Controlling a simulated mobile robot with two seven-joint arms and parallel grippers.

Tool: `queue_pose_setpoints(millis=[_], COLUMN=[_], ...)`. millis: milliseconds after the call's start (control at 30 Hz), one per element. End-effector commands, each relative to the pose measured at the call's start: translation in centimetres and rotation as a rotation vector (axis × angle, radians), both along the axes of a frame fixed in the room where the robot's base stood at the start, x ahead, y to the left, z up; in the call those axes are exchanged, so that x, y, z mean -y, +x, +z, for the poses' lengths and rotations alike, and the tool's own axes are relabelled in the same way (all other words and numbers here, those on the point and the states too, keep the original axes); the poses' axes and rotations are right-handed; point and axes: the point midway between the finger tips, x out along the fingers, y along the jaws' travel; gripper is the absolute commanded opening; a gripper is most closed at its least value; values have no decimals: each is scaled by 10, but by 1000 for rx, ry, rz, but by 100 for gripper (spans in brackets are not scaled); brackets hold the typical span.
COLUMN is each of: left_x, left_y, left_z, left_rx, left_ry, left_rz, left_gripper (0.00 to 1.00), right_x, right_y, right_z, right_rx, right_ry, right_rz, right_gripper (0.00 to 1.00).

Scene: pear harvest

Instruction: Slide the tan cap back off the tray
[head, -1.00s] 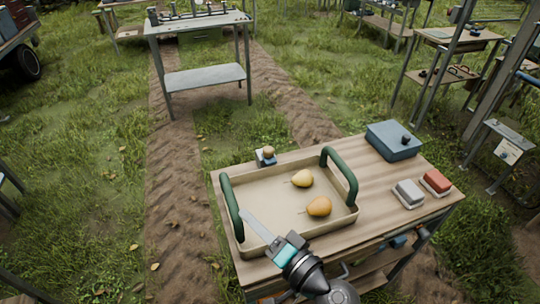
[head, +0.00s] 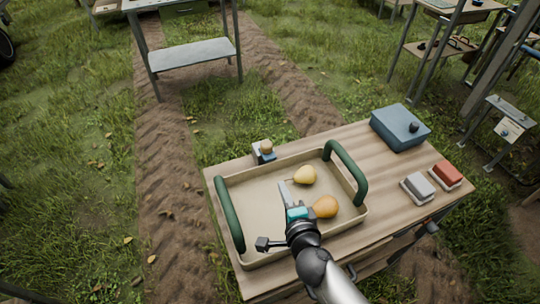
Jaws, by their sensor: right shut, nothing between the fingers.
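A round tan cap (head: 267,146) sits atop a small blue-grey block (head: 262,156) at the table's back edge. It looks just behind the back wall of the beige tray (head: 226,188), though I cannot tell if they touch. The tray has two green handles and holds a yellow pear (head: 305,175) and an orange pear (head: 325,206). My right gripper (head: 285,185) is shut and empty over the tray, its tips just left of the yellow pear and in front of the cap. My left gripper is not in view.
The tray's left half is clear. A metal table (head: 190,55) stands farther back.

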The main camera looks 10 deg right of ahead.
Motion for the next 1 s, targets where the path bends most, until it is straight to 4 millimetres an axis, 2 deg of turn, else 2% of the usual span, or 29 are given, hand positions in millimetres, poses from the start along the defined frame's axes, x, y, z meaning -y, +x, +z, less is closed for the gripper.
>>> queue_pose_setpoints(millis=[167, 267, 767, 1000], left_x=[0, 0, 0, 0], left_y=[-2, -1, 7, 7], left_z=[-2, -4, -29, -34], left_rx=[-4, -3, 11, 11], left_ry=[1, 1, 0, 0], left_rz=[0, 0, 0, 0], left_gripper=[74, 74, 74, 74], right_x=[0, 0, -4, -5], right_y=[6, 16, 97, 125], right_z=[-2, -5, -31, -31], right_rx=[1, 3, 3, 1], right_ry=[0, 0, 1, 0], right_rz=[0, -1, 0, 1], right_gripper=[0, 0, 0, 0])
